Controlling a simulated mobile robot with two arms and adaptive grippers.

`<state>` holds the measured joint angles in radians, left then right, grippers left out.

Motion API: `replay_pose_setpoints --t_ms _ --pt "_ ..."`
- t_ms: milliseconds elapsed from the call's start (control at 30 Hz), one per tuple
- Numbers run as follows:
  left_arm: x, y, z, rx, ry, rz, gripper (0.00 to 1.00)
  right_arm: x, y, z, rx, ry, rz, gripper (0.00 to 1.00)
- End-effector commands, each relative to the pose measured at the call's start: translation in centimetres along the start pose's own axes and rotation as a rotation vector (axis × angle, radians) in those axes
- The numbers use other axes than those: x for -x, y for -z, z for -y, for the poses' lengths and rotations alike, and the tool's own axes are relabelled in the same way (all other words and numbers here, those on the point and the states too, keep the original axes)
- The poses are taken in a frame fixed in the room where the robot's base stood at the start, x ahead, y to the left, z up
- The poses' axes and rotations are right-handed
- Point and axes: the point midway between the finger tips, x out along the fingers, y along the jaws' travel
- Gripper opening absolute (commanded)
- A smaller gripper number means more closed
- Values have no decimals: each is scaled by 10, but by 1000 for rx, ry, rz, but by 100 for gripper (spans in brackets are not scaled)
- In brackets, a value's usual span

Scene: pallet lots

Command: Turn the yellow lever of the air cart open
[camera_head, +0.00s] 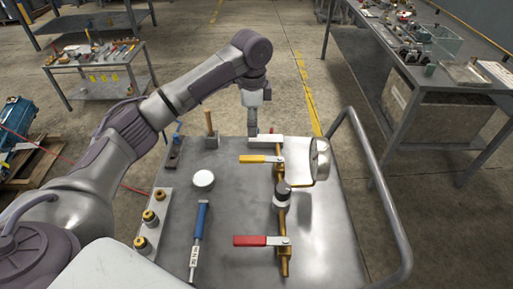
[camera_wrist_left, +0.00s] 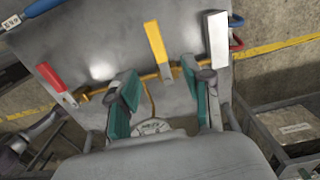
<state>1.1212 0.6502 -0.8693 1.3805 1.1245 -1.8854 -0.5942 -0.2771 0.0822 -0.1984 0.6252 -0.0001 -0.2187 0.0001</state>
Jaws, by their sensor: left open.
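The yellow lever (camera_head: 258,159) sits on the brass pipe (camera_head: 285,220) of the cart (camera_head: 335,240) and points left, crosswise to the pipe. In the left wrist view the yellow lever (camera_wrist_left: 156,42) lies beyond the gap between my fingertips, its pivot end nearest them. My left gripper (camera_head: 252,128) hangs at the far end of the cart, beyond the yellow lever. In the wrist view my left gripper (camera_wrist_left: 160,74) has its teal fingers spread with nothing between them. My right gripper is not in view.
A round gauge (camera_head: 320,159) stands to the right. A grey handrail (camera_head: 382,190) borders the right.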

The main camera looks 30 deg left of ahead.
Motion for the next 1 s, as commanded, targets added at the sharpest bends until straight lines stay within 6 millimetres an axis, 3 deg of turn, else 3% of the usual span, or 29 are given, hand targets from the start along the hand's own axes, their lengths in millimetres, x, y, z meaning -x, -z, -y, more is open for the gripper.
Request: replay_pose_setpoints --t_ms 300,500,700,1000 --pt "-66 -2 0 5 -3 3 50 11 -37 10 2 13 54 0" --pt "-102 -2 0 5 0 2 50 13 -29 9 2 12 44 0" --pt "-123 -2 1 6 1 0 50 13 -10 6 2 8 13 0" --pt "-127 -2 1 5 2 0 50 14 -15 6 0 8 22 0"
